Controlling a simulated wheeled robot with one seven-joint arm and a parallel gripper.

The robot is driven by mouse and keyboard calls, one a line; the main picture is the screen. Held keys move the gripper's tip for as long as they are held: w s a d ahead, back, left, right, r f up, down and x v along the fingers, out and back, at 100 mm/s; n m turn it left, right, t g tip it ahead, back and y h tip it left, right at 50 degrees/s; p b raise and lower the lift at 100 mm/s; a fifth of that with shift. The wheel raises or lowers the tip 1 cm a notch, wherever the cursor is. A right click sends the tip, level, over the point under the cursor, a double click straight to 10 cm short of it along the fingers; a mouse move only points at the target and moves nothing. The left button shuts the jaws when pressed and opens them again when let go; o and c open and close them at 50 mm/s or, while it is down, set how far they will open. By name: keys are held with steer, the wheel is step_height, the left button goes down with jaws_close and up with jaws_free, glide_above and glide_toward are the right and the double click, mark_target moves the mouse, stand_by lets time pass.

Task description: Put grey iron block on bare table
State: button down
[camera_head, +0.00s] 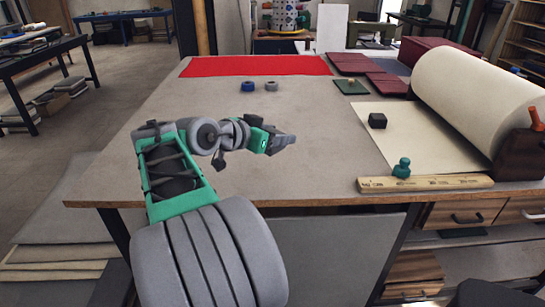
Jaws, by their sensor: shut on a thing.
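My gripper (287,141) is above the middle of the table (215,112), pointing right. It is shut on a small grey piece that looks like the grey iron block, though the fingers and the block are hard to tell apart at this size. The bare grey-brown table top lies beneath and around the gripper. A separate dark, nearly black block (377,120) sits on the cream sheet (405,143) to the right, apart from the gripper.
A large cream roll (475,95), a wooden ruler (425,184) and a green knobbed weight (402,168) are at the right. Blue (248,87) and grey (271,86) rings stand behind the gripper. Red cloth (255,65) and maroon pads (365,66) lie farther back. The table's middle and left are clear.

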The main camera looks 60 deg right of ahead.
steer(key=w+d+f, duration=0.4)
steer(key=d, duration=0.4)
glide_above(276, 156)
steer(key=a, duration=0.1)
steer(key=f, duration=0.4)
steer(key=shift+s+p, duration=0.25)
steer(key=shift+p, duration=0.15)
steer(key=shift+w+d+f, duration=0.15)
steer(key=shift+d+f, duration=0.25)
steer(key=shift+f, duration=2)
steer(key=c, duration=0.5)
jaws_free()
steer(key=shift+r, duration=0.25)
steer(key=v, duration=1.2)
